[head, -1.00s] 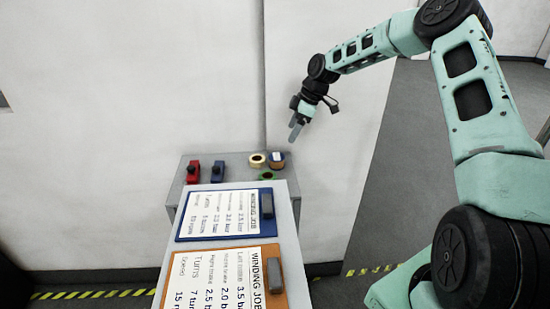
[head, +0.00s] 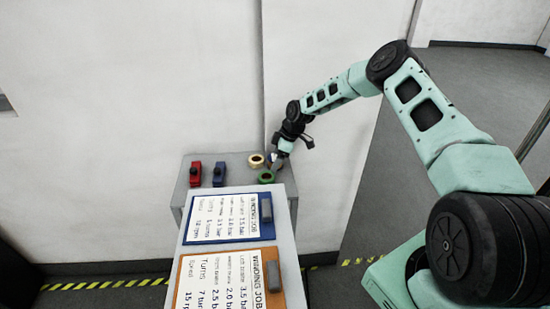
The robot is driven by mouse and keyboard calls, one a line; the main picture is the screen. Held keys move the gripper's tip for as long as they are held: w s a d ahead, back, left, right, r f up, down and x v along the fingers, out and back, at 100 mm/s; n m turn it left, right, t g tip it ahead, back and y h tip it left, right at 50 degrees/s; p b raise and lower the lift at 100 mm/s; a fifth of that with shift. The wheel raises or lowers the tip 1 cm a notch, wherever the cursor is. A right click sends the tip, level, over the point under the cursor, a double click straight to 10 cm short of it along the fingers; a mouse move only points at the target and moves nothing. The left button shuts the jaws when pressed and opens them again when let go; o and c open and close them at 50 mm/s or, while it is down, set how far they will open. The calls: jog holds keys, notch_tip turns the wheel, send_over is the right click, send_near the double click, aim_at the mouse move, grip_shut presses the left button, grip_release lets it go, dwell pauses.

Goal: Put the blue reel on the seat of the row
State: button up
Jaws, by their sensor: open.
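The blue reel (head: 269,158), wound with copper-coloured foil, stands on the grey back table (head: 233,163) near its right end. A red device (head: 195,174) and a blue device (head: 220,173) stand in line at the left of this table. I cannot make out which spot is the row's seat.
A nearer grey table (head: 287,220) carries a blue clipboard (head: 215,239) and an orange clipboard (head: 212,247), both with printed sheets. A pale wall (head: 120,90) rises behind. The back table is bare between the blue device and the reels.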

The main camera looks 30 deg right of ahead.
jog(key=shift+w+a+f, duration=0.1)
jog(key=shift+a+f, duration=0.05)
jog(key=shift+f, duration=0.2)
jog(key=c, duration=1.1)
jog(key=shift+r, duration=0.1)
jog(key=shift+c, duration=0.2)
